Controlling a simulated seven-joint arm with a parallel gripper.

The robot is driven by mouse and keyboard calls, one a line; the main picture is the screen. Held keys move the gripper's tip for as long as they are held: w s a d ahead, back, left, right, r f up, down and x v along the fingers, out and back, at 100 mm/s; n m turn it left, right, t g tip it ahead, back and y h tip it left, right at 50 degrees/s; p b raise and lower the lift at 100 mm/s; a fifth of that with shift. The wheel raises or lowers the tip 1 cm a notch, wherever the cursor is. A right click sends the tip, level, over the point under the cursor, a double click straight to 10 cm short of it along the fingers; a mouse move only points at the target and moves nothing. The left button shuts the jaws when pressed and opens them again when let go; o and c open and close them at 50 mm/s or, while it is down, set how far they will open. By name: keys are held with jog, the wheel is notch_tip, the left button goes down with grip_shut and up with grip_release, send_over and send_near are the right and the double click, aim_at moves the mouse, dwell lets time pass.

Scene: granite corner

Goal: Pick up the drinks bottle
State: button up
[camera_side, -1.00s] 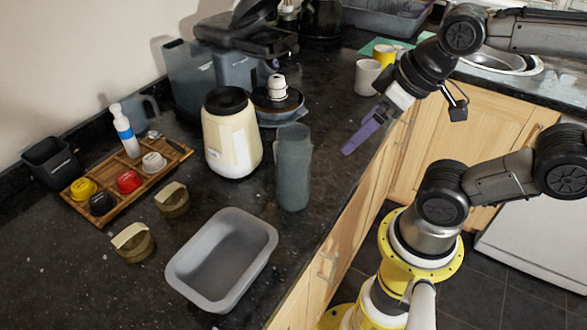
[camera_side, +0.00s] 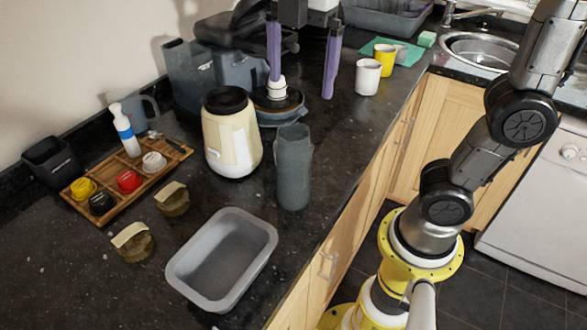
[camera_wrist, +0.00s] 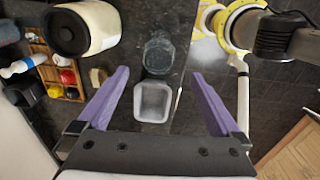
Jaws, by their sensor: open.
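The drinks bottle (camera_side: 293,168) is a tall, dark grey cylinder. It stands upright on the black counter, right of the cream jar. In the wrist view the bottle (camera_wrist: 158,53) shows from above, between and beyond the fingertips. My gripper (camera_side: 300,88) points down with its two purple fingers spread. In the side view it appears above and behind the bottle, apart from it. In the wrist view my gripper (camera_wrist: 160,73) has nothing between its fingers.
A cream jar (camera_side: 232,140) stands close left of the bottle. A grey tub (camera_side: 180,275) sits in front. A wooden tray (camera_side: 140,172) with small items lies left. A white cup (camera_side: 367,77) and yellow cup (camera_side: 384,58) stand behind. The counter's right edge is close.

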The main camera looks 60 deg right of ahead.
aim_at(293, 150)
jog(key=shift+w+a+f, duration=0.4)
jog(key=shift+a, duration=0.05)
jog(key=shift+a+f, duration=0.1)
jog(key=shift+f, duration=0.2)
notch_tip(293, 150, down, 14)
jog(key=shift+s+r, duration=0.1)
jog(key=shift+r, duration=0.15)
jog(key=shift+c, duration=0.3)
grip_shut()
jog(key=shift+r, duration=0.1)
